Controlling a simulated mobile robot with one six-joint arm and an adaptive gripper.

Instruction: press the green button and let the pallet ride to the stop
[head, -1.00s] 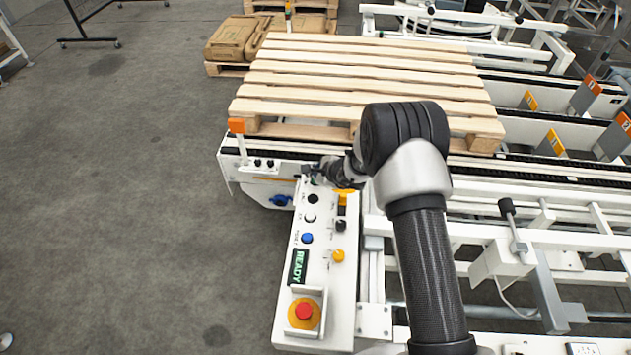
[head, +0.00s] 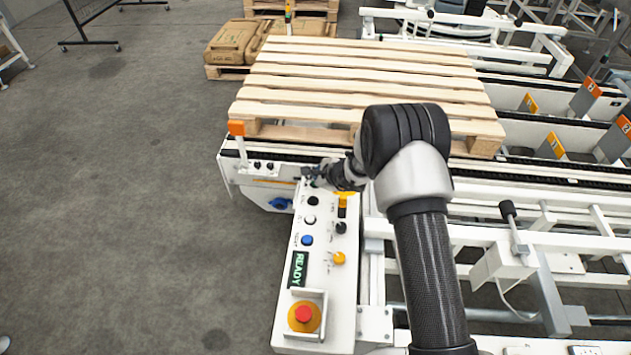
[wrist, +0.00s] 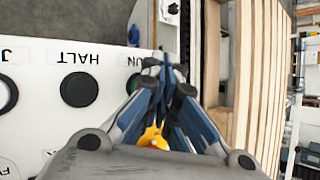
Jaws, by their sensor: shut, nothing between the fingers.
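The white control panel (head: 290,318) has a lit display (head: 298,269) reading READY. My gripper (head: 310,178) is shut and empty, pointing down at the panel's far end. In the wrist view, its closed fingers (wrist: 165,75) cover most of a button (wrist: 133,84) whose label shows only "UN"; its colour is unclear and no other green button shows plainly. I cannot tell whether the fingers touch it. A black button (wrist: 79,89) labelled HALT sits beside it. The wooden pallet (head: 360,80), empty, lies on the conveyor (head: 560,171) behind the panel.
A red emergency button (head: 303,314) stands at the panel's near end. Blue (head: 307,240) and yellow (head: 339,258) controls lie between. An orange-topped post (head: 236,128) stands by the pallet's near left corner. Orange-marked plates (head: 585,96) stand right.

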